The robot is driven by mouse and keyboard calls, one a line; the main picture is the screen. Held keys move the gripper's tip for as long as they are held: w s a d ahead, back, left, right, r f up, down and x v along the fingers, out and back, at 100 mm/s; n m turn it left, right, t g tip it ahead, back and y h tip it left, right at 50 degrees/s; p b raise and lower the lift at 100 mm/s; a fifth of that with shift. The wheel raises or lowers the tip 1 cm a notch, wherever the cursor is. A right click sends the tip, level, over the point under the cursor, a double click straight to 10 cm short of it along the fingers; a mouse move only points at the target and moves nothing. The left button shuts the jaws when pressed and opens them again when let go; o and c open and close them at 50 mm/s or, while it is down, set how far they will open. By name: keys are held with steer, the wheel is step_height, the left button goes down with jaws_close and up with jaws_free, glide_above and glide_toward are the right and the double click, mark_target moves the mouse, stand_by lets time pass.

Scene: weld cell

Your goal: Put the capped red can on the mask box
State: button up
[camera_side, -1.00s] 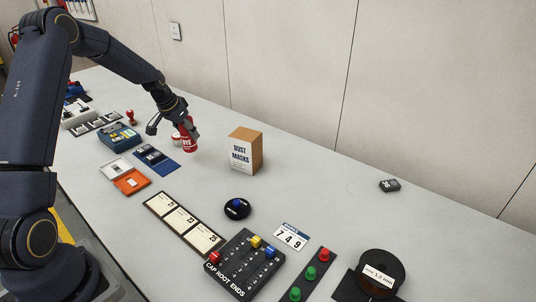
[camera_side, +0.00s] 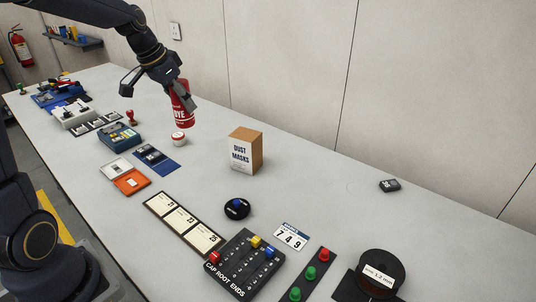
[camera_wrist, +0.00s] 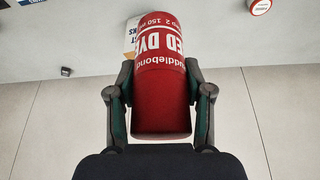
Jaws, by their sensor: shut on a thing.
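The red can (camera_side: 182,118), with white "DYE" lettering, is held in the air by my gripper (camera_side: 184,98), with its base clear of the table. In the wrist view the can (camera_wrist: 160,95) sits between both fingers, which are shut on its sides. I cannot tell whether its cap is on. The mask box (camera_side: 240,152), brown with a white "DUST MASKS" face, stands upright on the table to the right of and below the can in the side view. In the wrist view the box (camera_wrist: 131,32) is partly hidden by the can.
A small red-and-white round item (camera_side: 179,139) stands on the table below the can. A blue pad (camera_side: 156,159) and an orange case (camera_side: 131,182) lie to the left. A black knob base (camera_side: 237,209) is in front of the box.

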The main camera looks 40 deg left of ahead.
steer(key=w+d+r+m, duration=0.2)
steer(key=w+d+r, duration=0.15)
steer(key=d, duration=0.35)
glide_above(245, 133)
steer(key=shift+h, duration=0.4)
steer(key=shift+d+f, duration=0.15)
steer(key=shift+f, duration=5.95)
steer(key=shift+f, duration=0.15)
steer(key=o, duration=1.3)
